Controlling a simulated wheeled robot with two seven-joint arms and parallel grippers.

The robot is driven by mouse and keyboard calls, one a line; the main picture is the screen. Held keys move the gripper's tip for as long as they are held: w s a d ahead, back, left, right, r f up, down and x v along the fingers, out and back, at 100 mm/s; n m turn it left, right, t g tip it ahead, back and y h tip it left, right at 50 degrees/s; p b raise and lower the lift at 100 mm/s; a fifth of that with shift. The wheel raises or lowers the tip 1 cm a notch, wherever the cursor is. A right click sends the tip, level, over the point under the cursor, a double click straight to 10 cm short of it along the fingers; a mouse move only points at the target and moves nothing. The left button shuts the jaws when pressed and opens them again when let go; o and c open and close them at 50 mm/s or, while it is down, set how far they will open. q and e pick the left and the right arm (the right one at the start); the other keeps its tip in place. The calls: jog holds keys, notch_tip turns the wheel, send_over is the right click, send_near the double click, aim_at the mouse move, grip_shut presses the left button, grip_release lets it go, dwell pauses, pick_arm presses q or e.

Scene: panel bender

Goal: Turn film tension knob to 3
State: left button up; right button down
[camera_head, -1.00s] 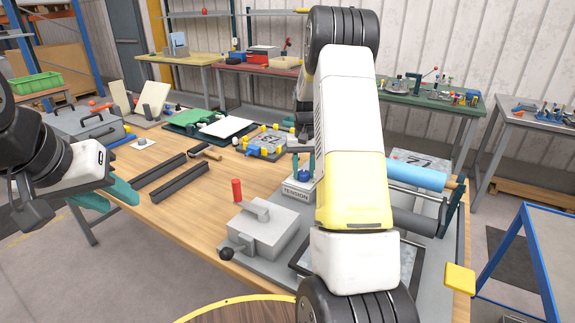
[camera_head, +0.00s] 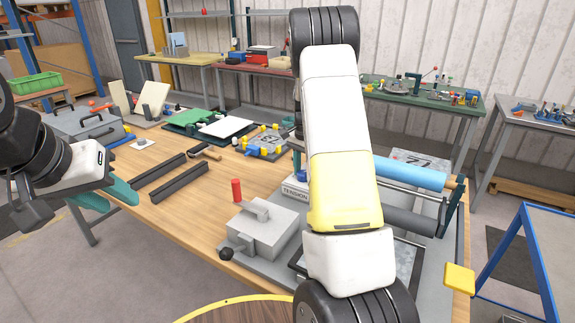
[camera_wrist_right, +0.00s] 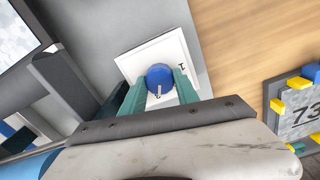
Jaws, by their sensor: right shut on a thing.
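In the right wrist view the blue round film tension knob (camera_wrist_right: 160,76) sits on a white square plate (camera_wrist_right: 137,58). The knob has a pale pointer mark, and one dark digit shows near the plate's corner, too small to read surely. The teal fingers of my right gripper (camera_wrist_right: 158,88) are shut on the knob, one on each side.
A blue film roll (camera_head: 410,173) and a grey roller (camera_head: 408,220) lie right of my right arm. A grey box with a red handle (camera_head: 263,232) stands in front. Dark rails (camera_head: 178,184) lie left; the wood between is clear.

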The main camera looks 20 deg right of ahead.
jog(key=shift+m, duration=0.4)
jog(key=c, duration=0.9)
grip_release()
jog(key=shift+r, duration=0.1)
notch_tip(320, 180, up, 6)
jog(key=shift+w+r, duration=0.1)
jog(key=shift+r, duration=0.75)
